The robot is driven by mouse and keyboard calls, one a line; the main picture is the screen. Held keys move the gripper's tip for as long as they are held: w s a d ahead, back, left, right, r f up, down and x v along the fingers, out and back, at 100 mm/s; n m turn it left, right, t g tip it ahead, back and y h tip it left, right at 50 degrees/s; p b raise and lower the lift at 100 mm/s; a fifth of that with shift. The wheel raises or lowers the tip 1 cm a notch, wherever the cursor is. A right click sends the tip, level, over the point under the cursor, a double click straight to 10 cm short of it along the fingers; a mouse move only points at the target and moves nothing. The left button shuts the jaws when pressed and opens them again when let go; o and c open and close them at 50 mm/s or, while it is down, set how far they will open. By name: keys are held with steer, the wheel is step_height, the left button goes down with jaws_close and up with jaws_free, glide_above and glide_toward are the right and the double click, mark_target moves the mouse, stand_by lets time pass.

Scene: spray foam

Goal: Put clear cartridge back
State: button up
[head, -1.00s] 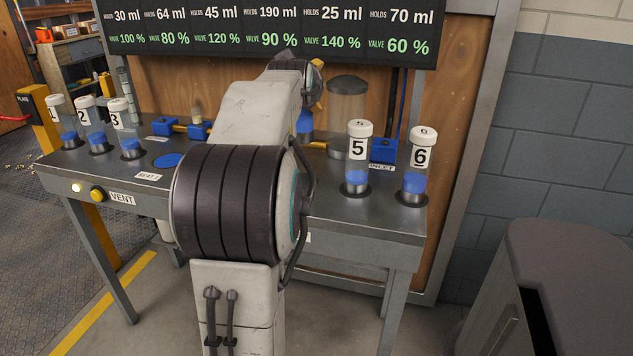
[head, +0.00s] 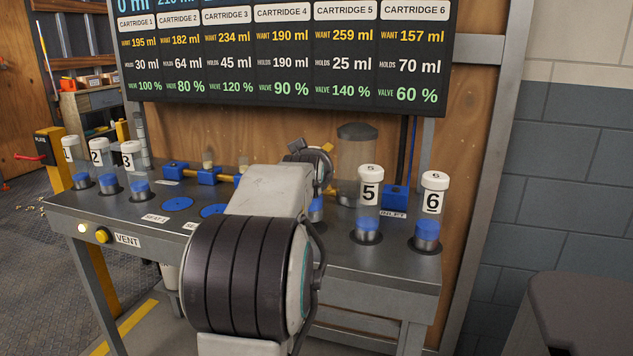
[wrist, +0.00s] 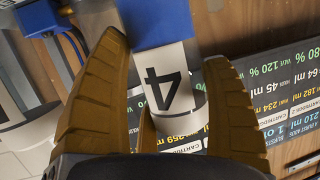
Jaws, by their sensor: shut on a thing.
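My gripper (wrist: 165,60) is shut on the clear cartridge 4 (wrist: 168,92), with one brown finger on each side of it. The black "4" appears upside down in the wrist view, with a blue section (wrist: 155,22) above it. In the head view my arm hides most of the gripper and cartridge; a blue part of it (head: 316,209) shows low over the bench between cartridges 3 and 5. Whether its foot touches the bench cannot be told. Clear, white-capped cartridges 3 (head: 134,172), 5 (head: 368,205) and 6 (head: 430,212) stand upright in the bench.
Cartridges 1 (head: 75,162) and 2 (head: 104,165) stand at the left. A cylindrical tank (head: 357,160) and a blue inlet block (head: 395,198) are behind cartridge 5. Flat blue discs (head: 178,204) lie mid-bench. A sign (head: 285,55) hangs above.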

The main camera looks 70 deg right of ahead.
steer(key=shift+f+b, duration=0.3)
steer(key=shift+f, duration=1.05)
steer(key=o, duration=1.3)
steer(key=shift+f, duration=0.1)
steer(key=p+v, duration=0.2)
steer(key=v, duration=1)
